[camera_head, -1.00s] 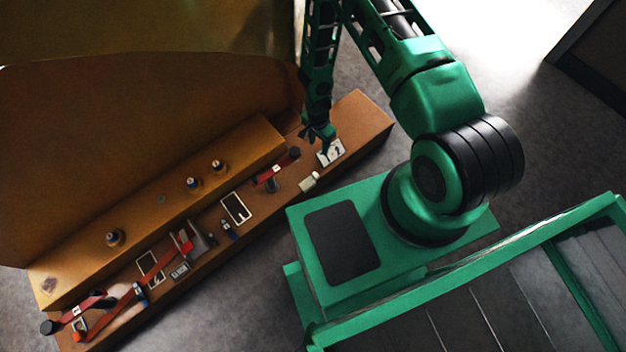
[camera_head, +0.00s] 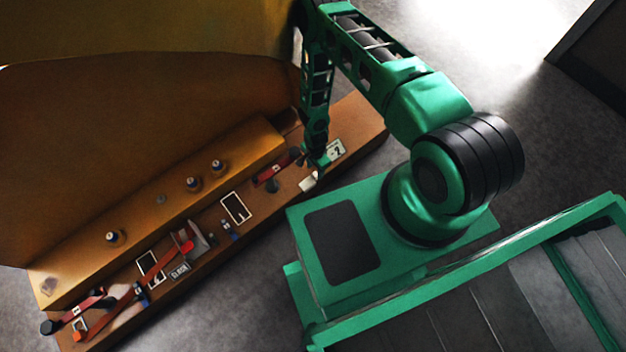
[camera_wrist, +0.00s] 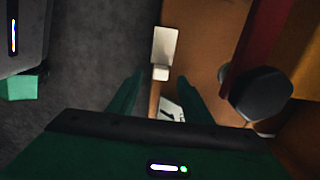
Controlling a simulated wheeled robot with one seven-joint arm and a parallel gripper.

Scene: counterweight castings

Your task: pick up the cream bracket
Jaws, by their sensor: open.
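The cream bracket (camera_head: 308,185) lies on the brown bench at its front edge, towards the right end. In the wrist view the cream bracket (camera_wrist: 164,46) is a pale plate with a small block at its lower end, just beyond the fingertips. My gripper (camera_head: 317,170) is over the bench beside the bracket, and its tips partly overlap the bracket's upper side. In the wrist view my gripper (camera_wrist: 160,88) is open, with its fingers apart and nothing held between them. Whether it touches the bracket cannot be told.
A red bar with a dark round knob (camera_wrist: 261,94) lies close to the right finger. A white numbered plate (camera_head: 336,150) lies behind my gripper. Grey floor borders the bench's front.

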